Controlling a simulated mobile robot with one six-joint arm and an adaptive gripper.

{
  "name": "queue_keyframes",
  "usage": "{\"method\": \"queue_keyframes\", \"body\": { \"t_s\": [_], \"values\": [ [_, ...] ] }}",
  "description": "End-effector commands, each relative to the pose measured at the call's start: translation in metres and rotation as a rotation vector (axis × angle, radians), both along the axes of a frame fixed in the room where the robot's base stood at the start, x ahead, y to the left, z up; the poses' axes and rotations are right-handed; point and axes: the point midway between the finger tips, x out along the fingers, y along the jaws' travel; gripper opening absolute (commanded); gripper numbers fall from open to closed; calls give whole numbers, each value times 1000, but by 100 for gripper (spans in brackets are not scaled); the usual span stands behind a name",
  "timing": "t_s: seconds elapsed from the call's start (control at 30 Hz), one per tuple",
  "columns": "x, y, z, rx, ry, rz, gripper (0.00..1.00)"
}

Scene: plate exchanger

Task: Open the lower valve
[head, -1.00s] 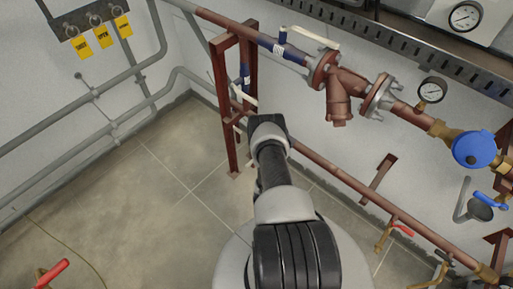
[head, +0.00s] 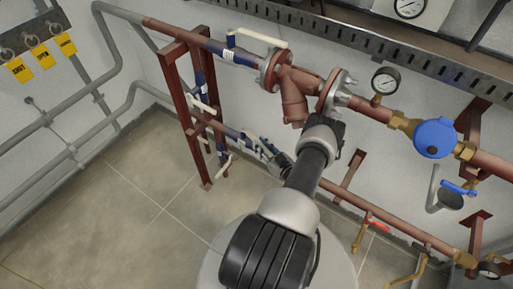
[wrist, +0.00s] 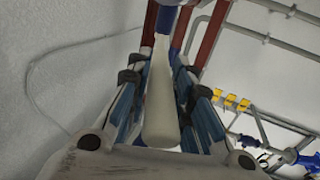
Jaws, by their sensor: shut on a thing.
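The lower valve has a blue body (wrist: 171,14) at the top of the wrist view. Its long white handle (wrist: 160,108) runs down between the blue-padded fingers of my gripper (wrist: 160,78). My gripper is shut on this handle. In the head view my gripper (head: 262,150) is at the lower brown pipe (head: 345,199), right of the red-brown support frame (head: 177,103). My arm partly hides the grip there, so the handle's exact angle is unclear.
An upper blue valve with a white handle (head: 262,38) sits on the upper pipe. Another white handle (head: 203,105) is on the frame. A gauge (head: 385,80) and blue meter (head: 433,138) are right. Yellow tags (head: 42,55) hang left. Floor (head: 130,190) is clear.

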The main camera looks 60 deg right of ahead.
Motion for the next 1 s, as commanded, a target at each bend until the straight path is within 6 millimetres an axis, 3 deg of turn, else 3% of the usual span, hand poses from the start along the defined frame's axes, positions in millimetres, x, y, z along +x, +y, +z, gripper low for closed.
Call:
{"method": "queue_keyframes", "body": {
  "t_s": [0.67,0.7,1.0],
  "values": [
    [-4,-8,1,-5,3,50,0],
    [-4,-8,1,-5,3,50,23],
    [-4,-7,1,-3,1,52,41]
  ]
}}
